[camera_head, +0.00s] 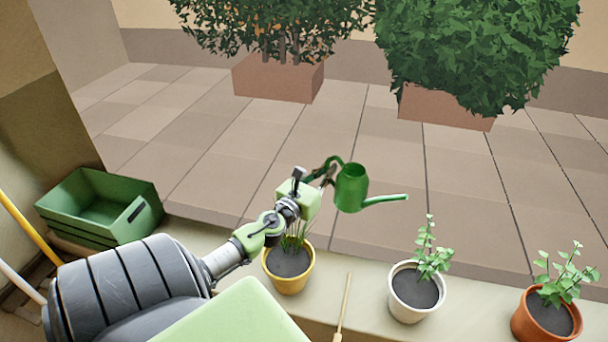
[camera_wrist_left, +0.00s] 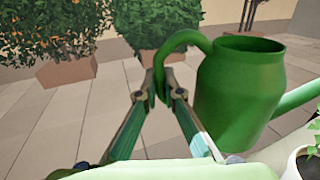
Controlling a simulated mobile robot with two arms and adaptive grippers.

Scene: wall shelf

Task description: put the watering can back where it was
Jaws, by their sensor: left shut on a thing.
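The green watering can (camera_head: 352,188) is held up in the air above the ledge, its spout pointing right. My left gripper (camera_head: 328,172) is shut on its curved handle at the left side of the can. In the left wrist view, the fingertips of my left gripper (camera_wrist_left: 158,92) close around the handle, and the body of the watering can (camera_wrist_left: 238,95) hangs to the right, roughly upright. My right gripper is not in view.
On the ledge (camera_head: 365,278) stand a yellow pot (camera_head: 290,277) below my left gripper, a white pot (camera_head: 415,300) and an orange pot (camera_head: 545,318). A thin stick (camera_head: 345,305) lies between pots. A green crate (camera_head: 95,208) is at left. Large planters (camera_head: 280,80) stand behind.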

